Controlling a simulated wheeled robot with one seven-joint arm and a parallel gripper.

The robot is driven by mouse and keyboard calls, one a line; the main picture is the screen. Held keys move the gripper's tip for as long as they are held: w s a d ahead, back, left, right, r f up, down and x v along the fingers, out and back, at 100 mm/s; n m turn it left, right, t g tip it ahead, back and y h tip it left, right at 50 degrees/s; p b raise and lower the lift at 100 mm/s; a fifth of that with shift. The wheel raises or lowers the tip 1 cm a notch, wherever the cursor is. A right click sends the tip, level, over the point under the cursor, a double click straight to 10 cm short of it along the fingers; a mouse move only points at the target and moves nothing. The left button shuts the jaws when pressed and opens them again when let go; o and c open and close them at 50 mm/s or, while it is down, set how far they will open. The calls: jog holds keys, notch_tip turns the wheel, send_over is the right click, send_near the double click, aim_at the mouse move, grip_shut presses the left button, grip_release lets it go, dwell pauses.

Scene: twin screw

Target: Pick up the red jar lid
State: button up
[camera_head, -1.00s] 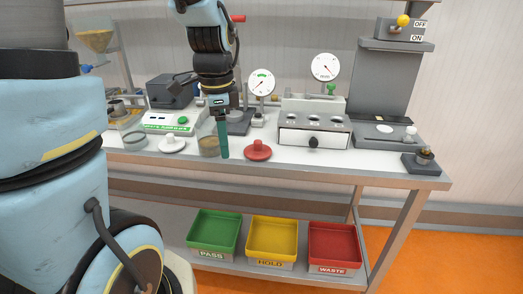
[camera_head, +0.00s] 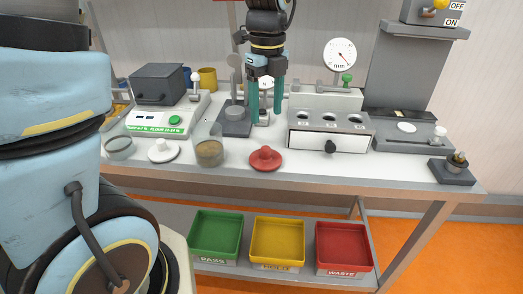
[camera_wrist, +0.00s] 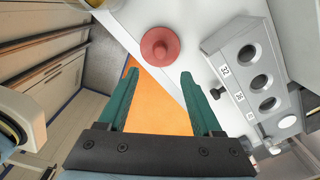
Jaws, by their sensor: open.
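The red jar lid (camera_head: 265,158) is a flat disc with a raised knob. It lies on the white bench top near the front edge, right of the glass jar (camera_head: 209,148). In the wrist view the lid (camera_wrist: 160,46) shows beyond the fingertips, roughly centred between them and apart from them. My gripper (camera_head: 266,112) has two green fingers. It hangs above the bench, just behind the lid in the head view. In the wrist view the fingers of my gripper (camera_wrist: 158,75) are spread with nothing between them.
A white lid (camera_head: 163,151) lies left of the jar. A block with several holes and a drawer (camera_head: 329,137) stands close right of the red lid. A scale (camera_head: 168,118) is at the left. Green, yellow and red bins (camera_head: 343,247) sit on the lower shelf.

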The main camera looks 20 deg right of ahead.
aim_at(266, 148)
jog(key=shift+f+p, duration=1.4)
jog(key=shift+f, duration=3.7)
jog(key=shift+c, duration=0.2)
grip_shut()
